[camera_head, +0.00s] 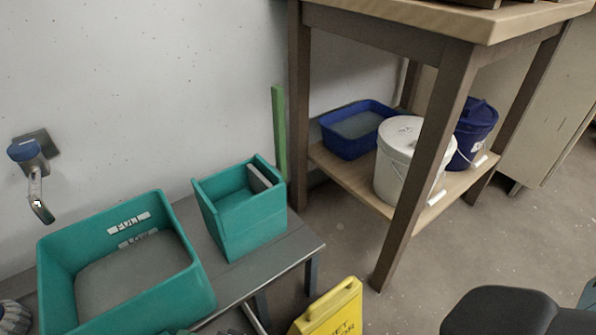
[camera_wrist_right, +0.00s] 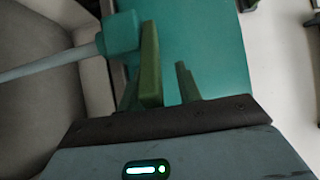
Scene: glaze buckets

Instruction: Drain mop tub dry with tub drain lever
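The teal mop tub (camera_head: 203,294) stands on a low grey bench at the lower left in the head view. Grey liquid (camera_head: 135,272) lies in it, below the FULL and LOW labels (camera_head: 128,223) on its inner wall. In the right wrist view a pale rod (camera_wrist_right: 48,66) ends in a teal block (camera_wrist_right: 120,33). My left gripper is not in view.
A smaller teal bin (camera_head: 240,222) and an upright green strip (camera_head: 279,133) stand right of the tub. A wall tap (camera_head: 35,180) is above left. A yellow sign (camera_head: 333,310) stands in front. A wooden table (camera_head: 445,85) holds a white bucket (camera_head: 400,165) on its shelf.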

